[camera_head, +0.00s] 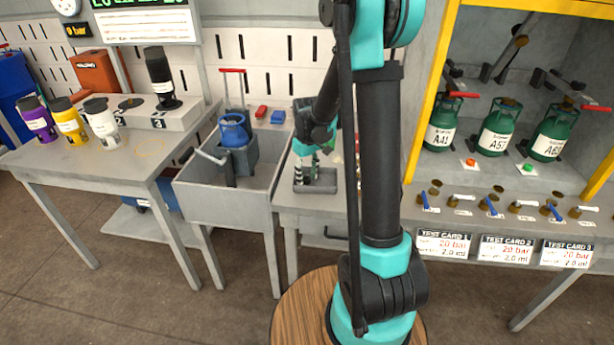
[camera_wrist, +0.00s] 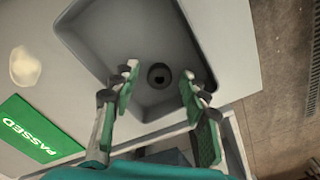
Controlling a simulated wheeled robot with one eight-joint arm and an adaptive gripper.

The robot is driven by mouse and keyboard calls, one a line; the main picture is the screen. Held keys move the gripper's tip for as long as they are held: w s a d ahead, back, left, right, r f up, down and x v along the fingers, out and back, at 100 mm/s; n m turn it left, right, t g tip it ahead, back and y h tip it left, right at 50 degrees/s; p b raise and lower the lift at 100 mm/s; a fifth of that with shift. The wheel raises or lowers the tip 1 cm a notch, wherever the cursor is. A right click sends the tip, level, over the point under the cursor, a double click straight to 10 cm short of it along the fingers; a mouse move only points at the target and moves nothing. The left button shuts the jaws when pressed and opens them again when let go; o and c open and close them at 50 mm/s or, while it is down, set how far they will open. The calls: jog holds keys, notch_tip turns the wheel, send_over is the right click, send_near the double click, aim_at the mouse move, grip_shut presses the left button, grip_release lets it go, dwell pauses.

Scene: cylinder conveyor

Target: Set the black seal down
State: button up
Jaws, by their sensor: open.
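The black seal (camera_wrist: 159,75) shows in the wrist view as a small dark ring at the bottom of a grey tray (camera_wrist: 105,50). My gripper (camera_wrist: 159,84) is open, with its green-padded fingers on either side of the ring and a gap on both sides. How high the fingertips are above the tray floor is hard to tell. In the head view my gripper (camera_head: 314,170) points down over the same grey tray (camera_head: 316,188) on the bench. The seal cannot be made out there.
A green PASSED card (camera_wrist: 36,130) and a pale round item (camera_wrist: 25,67) lie left of the tray. In the head view, a grey sink (camera_head: 225,215) with a blue cylinder (camera_head: 235,130) stands left. Green cylinders (camera_head: 495,128) stand in a yellow-framed cabinet at right.

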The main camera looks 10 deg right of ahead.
aim_at(307, 179)
notch_tip(307, 179, up, 12)
jog(key=f, duration=0.1)
jog(key=s+d+f+m+t, duration=0.2)
jog(key=s+f+m, duration=0.1)
jog(key=s, duration=0.8)
jog(key=s+d+f+m+t, duration=0.2)
jog(key=s+f, duration=0.3)
jog(key=s, duration=0.6)
jog(key=shift+s+d+m, duration=0.2)
jog(key=shift+d+m, duration=0.4)
jog(key=shift+d, duration=0.1)
jog(key=shift+r, duration=0.1)
jog(key=shift+c, duration=0.3)
